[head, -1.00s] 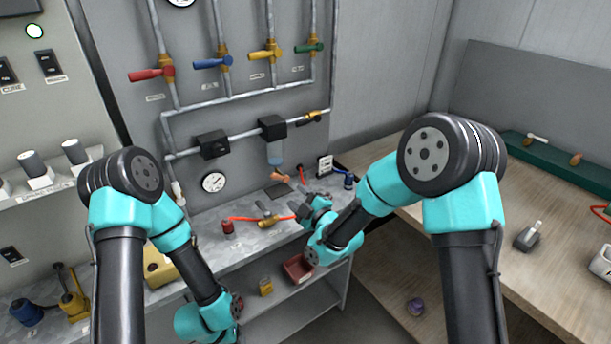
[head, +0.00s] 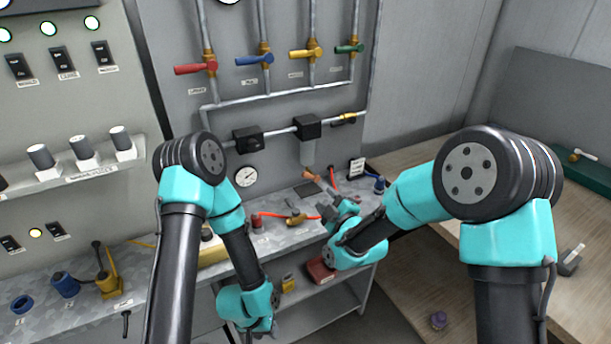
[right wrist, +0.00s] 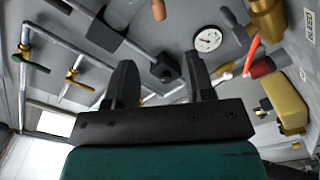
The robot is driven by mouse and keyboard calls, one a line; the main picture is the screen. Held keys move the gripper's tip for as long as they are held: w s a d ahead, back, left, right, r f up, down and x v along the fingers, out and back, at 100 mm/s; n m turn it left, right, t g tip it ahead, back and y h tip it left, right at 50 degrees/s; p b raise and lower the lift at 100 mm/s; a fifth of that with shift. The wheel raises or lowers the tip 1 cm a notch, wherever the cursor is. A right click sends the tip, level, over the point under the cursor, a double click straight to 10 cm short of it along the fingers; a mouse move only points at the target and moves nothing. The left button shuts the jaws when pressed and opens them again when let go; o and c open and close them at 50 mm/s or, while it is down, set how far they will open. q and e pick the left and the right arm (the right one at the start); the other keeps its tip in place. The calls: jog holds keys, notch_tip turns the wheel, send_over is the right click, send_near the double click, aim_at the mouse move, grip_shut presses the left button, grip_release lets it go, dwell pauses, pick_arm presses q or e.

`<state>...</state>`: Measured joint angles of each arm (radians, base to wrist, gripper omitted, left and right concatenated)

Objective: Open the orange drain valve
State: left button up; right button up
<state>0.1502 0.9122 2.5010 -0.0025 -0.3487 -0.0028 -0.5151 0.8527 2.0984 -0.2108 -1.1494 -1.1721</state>
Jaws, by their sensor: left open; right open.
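The orange drain valve (head: 309,173) is a small orange-brown piece below the bowl (head: 308,152) of the black regulator (head: 307,127) on the back panel. My right gripper (head: 345,207) is below and to the right of it in the head view, apart from it. In the right wrist view my right gripper (right wrist: 160,78) has its two dark fingers spread with nothing between them. A brown-orange cylinder (right wrist: 158,10) shows beyond the fingers there; I cannot tell if it is the valve. My left gripper (head: 272,298) is low in front of the bench, open, mostly hidden by its arm.
Red, blue, yellow and green valve handles (head: 270,57) line the pipes above. A gauge (head: 245,177) is left of the regulator. A red bin (head: 320,272) is under my right gripper.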

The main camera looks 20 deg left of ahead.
aim_at(307, 175)
jog(key=x, duration=1.4)
jog(key=shift+c, duration=0.4)
grip_shut()
jog(key=shift+w+r, duration=0.1)
jog(key=m, duration=0.1)
jog(key=r+m, duration=0.1)
jog(key=m, duration=0.1)
jog(key=w+d+m, duration=0.1)
jog(key=m, duration=0.1)
jog(key=shift+d+r, duration=0.1)
jog(key=shift+r, duration=0.1)
jog(key=m, duration=0.2)
jog(key=w+d+m, duration=0.1)
jog(key=m, duration=0.1)
jog(key=d+m, duration=0.1)
jog(key=m, duration=0.1)
jog(key=shift+w+r, duration=0.25)
jog(key=shift+w, duration=0.1)
jog(key=shift+o, duration=0.4)
grip_release()
